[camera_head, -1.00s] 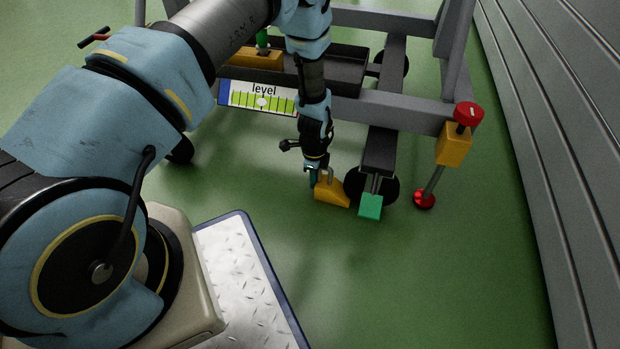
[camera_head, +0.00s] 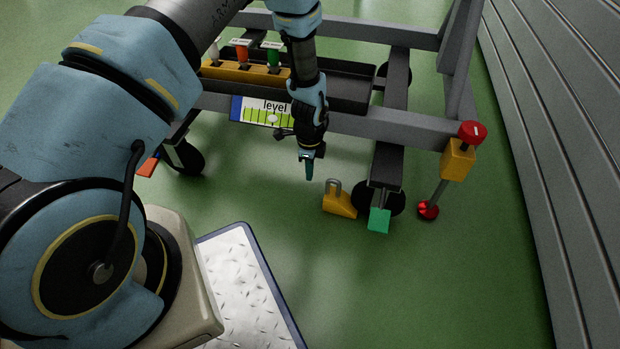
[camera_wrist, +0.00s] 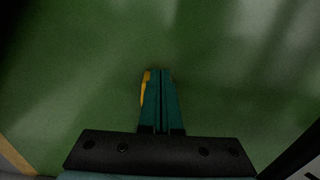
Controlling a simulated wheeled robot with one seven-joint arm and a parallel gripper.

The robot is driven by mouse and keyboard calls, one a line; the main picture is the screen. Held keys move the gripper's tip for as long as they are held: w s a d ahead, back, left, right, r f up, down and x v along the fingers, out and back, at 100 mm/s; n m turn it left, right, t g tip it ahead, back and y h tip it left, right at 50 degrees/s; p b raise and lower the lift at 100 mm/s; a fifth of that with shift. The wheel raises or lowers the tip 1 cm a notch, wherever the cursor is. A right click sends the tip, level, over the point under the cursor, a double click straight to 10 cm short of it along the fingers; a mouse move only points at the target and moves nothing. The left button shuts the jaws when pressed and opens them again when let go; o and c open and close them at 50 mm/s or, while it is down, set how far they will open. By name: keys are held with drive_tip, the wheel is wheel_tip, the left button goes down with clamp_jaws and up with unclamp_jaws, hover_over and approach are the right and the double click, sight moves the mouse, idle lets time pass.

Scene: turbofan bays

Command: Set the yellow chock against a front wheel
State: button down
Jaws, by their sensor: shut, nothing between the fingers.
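The yellow chock (camera_head: 340,203) sits on the green floor in the head view, its grey loop handle upright on top. It stands just left of the right front wheel (camera_head: 366,199); a small gap seems to show between them. My gripper (camera_head: 308,177) is shut and empty, above the floor to the left of the chock and apart from it. In the wrist view my shut fingers (camera_wrist: 160,78) point at bare floor, and a sliver of yellow (camera_wrist: 145,88) shows beside them. The left front wheel (camera_head: 188,158) stands farther left under the frame.
The grey stand frame (camera_head: 400,127) carries a level sign (camera_head: 268,112) and a tray. A green pedal (camera_head: 379,219) juts out by the right wheel. A yellow jack with red knob (camera_head: 458,160) stands right of it. Grey wall panels (camera_head: 560,150) line the right; floor in front is clear.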

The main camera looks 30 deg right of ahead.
wheel_tip(320, 180, up, 11)
drive_tip(key=p, duration=0.3)
